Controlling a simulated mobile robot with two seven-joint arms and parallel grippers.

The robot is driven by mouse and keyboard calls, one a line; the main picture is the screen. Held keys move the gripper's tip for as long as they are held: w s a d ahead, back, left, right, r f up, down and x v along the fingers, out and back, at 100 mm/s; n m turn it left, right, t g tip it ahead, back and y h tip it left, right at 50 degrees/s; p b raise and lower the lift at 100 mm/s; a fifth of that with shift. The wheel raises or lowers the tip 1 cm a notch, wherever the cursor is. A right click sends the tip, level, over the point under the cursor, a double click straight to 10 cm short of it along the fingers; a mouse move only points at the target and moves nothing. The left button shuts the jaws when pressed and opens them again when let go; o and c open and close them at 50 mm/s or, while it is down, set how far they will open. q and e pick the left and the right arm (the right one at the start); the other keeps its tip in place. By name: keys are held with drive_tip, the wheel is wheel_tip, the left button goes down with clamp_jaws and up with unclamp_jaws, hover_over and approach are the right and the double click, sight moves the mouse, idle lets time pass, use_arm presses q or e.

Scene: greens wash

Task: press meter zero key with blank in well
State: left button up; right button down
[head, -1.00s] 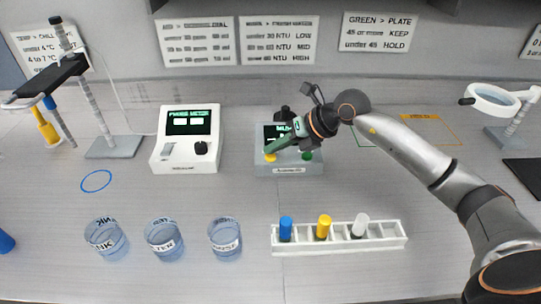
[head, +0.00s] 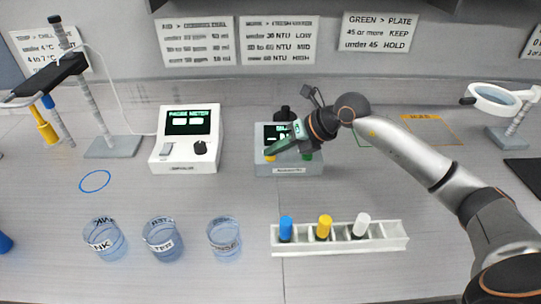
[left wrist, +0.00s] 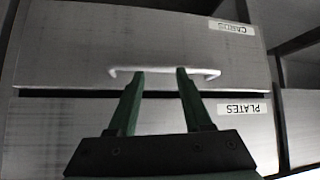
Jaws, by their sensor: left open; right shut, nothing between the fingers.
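The grey meter (head: 262,170) stands mid-bench, its dark screen partly hidden by my right gripper. My right gripper (head: 268,152) is shut and empty, its green tip angled down at the yellow key (head: 270,158) on the meter's front left. The tip covers part of the key; I cannot tell whether it touches or presses it. A green key (head: 307,156) shows at the front right. A dark capped thing (head: 285,114) stands at the back of the meter; its base is hidden. My left gripper (left wrist: 160,72) is open in front of a drawer handle (left wrist: 205,72).
A white rack (head: 395,244) holds vials with blue, yellow and white caps. Three labelled beakers (head: 224,240) stand to its left. A second white meter (head: 185,163) and a probe stand (head: 112,147) are at the left. A magnifier (head: 495,97) stands at the right.

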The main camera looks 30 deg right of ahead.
sight(274, 159)
idle(0.3)
drive_tip(key=shift+r+p, duration=0.7)
drive_tip(key=shift+r, duration=0.1)
drive_tip(key=shift+r+p, duration=1.9)
drive_tip(key=shift+r, duration=0.7)
drive_tip(key=shift+f, duration=0.1)
